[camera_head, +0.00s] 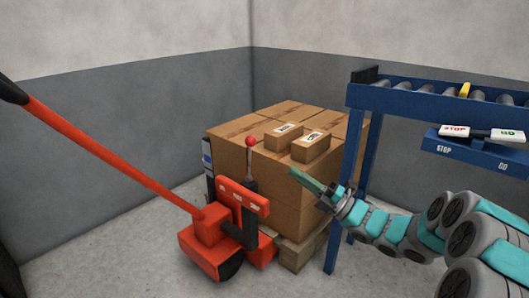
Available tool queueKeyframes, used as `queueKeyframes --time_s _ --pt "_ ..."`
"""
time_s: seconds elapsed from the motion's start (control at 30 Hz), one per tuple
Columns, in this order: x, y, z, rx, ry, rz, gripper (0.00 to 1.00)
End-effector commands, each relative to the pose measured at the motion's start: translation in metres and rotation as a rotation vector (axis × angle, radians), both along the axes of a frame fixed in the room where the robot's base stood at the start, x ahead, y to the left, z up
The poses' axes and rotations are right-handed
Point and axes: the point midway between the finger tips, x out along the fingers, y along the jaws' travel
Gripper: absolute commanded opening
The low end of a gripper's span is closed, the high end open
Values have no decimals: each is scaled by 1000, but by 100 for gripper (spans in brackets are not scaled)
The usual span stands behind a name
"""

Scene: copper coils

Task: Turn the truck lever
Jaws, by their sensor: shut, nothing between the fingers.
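A red pallet truck (216,247) stands on the floor left of centre, with a long red handle (105,146) slanting up to the left. Its lever (250,160) is a thin dark rod with a red ball on top, standing about upright above the red body. My gripper (293,174) comes in from the right, its green fingers pointing left towards the lever. The fingers are together and empty. In the picture they are a short way right of the lever and a little below its ball, apart from it.
Stacked cardboard boxes (226,159) sit on a wooden pallet (297,254) behind the truck. Two small boxes lie on top. A blue roller conveyor (420,102) with a STOP and GO panel (478,150) stands at the right, its leg (342,205) close behind my wrist. Floor at the front left is clear.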

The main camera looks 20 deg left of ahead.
Motion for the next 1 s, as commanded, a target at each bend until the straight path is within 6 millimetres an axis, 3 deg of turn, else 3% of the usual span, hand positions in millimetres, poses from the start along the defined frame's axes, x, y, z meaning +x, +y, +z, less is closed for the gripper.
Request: queueKeyframes --time_s 0.6,1.0 --pt "14 81 37 0 -1 2 0" --pt "19 102 47 -1 0 -1 0"
